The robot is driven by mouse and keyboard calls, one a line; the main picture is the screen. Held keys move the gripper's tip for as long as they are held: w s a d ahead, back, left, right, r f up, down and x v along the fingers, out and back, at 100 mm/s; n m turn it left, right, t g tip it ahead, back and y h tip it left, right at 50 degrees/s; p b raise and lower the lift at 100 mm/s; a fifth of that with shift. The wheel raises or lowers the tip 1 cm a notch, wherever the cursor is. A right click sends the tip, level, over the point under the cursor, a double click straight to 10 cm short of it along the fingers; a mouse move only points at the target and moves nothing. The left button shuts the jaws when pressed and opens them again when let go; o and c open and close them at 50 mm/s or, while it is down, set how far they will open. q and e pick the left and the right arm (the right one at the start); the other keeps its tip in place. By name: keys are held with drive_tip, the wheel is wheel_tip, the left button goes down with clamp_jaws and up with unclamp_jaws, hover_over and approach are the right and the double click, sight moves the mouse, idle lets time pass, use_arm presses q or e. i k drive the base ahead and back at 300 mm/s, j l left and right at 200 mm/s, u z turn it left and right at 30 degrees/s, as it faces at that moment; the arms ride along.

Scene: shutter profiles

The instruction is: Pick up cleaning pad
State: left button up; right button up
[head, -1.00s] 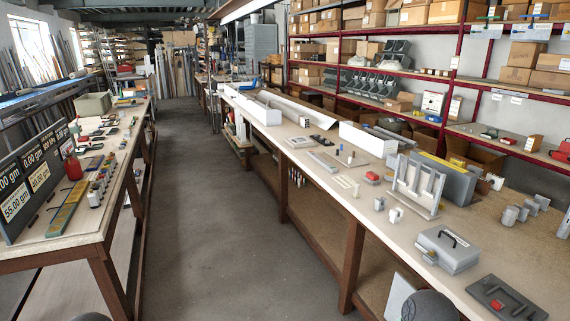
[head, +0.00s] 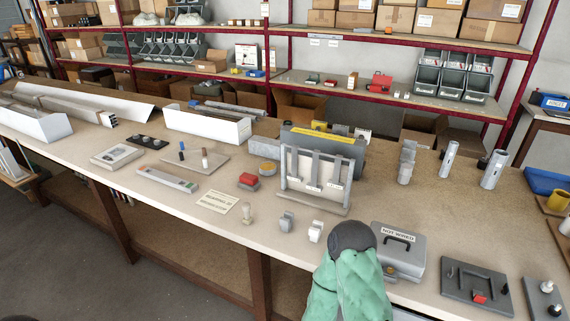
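I cannot pick out a cleaning pad with certainty in the head view. A small round tin with a yellowish top (head: 267,168) sits on the bench beside a red block on a dark base (head: 248,181). A pale flat card with markings (head: 217,202) lies nearer the front edge. None of these is clearly a pad. Neither gripper's fingers are in view.
The long workbench (head: 150,205) carries an upright metal rack (head: 317,180), a grey lidded box with a handle (head: 398,250) and a dark plate with a red part (head: 476,285). Several small metal fittings stand near the front edge. Shelves with cartons (head: 410,20) stand behind.

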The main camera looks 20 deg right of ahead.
sight(248, 180)
drive_tip(key=i+j+z, duration=0.2)
drive_tip(key=z, duration=0.25)
drive_tip(key=i+j+z, duration=0.25)
drive_tip(key=z, duration=0.15)
drive_tip(key=i+j+z, duration=0.15)
drive_tip(key=j+z, duration=0.3)
drive_tip(key=i+j+z, duration=0.1)
drive_tip(key=j+z, duration=0.6)
drive_tip(key=z, duration=0.15)
drive_tip(key=i, duration=0.05)
